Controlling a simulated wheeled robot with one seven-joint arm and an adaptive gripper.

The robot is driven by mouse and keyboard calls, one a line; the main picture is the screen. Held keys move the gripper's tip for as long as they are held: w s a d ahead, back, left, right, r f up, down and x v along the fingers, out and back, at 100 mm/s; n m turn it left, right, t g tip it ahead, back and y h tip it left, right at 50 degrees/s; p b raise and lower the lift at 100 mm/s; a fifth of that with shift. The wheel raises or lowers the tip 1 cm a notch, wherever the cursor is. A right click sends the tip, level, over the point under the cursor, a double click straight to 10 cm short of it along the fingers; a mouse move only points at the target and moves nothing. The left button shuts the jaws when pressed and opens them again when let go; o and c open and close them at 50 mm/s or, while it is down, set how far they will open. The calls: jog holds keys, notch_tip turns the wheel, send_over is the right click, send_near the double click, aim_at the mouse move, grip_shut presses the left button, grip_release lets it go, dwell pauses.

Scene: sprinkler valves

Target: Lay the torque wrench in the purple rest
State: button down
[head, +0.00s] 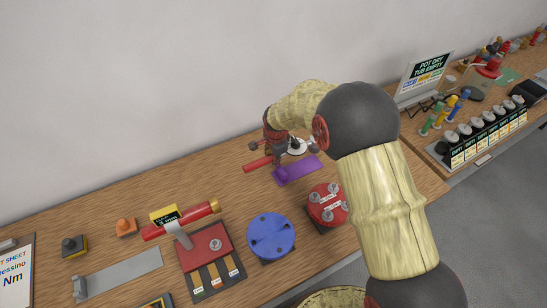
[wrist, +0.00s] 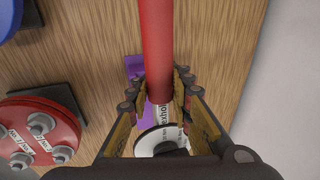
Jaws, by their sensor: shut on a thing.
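The torque wrench shows as a red bar (head: 257,164), held level over the bench in the head view. In the wrist view its red shaft (wrist: 157,45) runs up from between my fingertips. My gripper (wrist: 160,88) is shut on it, and it also shows in the head view (head: 279,158). The purple rest (head: 299,171) lies just right of and below the gripper in the head view. In the wrist view, part of the purple rest (wrist: 134,67) shows beneath the wrench, partly hidden. I cannot tell whether the wrench touches it.
A red disc with fittings (head: 328,204) and a blue disc (head: 270,235) stand in front. Left is a red bar on a stand (head: 180,221) behind a red block (head: 207,248). A white and black round piece (wrist: 163,141) lies beneath my gripper. The wall is close behind.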

jog(key=shift+s+b+x, duration=0.25)
jog(key=shift+b+x, duration=0.45)
jog(key=shift+x, duration=0.35)
jog(key=shift+s+b+x, duration=0.2)
jog(key=shift+b+x, duration=0.45)
jog(key=shift+x, duration=0.4)
jog(key=shift+s+b+x, duration=0.25)
jog(key=shift+b+x, duration=0.45)
jog(key=shift+x, duration=0.35)
jog(key=shift+f+b, duration=0.35)
jog(key=shift+f, duration=0.05)
jog(key=shift+s+b+x, duration=0.25)
jog(key=shift+b+x, duration=0.4)
jog(key=shift+x, duration=0.35)
jog(key=c, duration=1.8)
grip_release()
jog(key=shift+d, duration=0.1)
jog(key=shift+c, duration=0.2)
jog(key=o, duration=0.3)
jog(key=shift+f, duration=0.1)
jog(key=shift+o, duration=0.2)
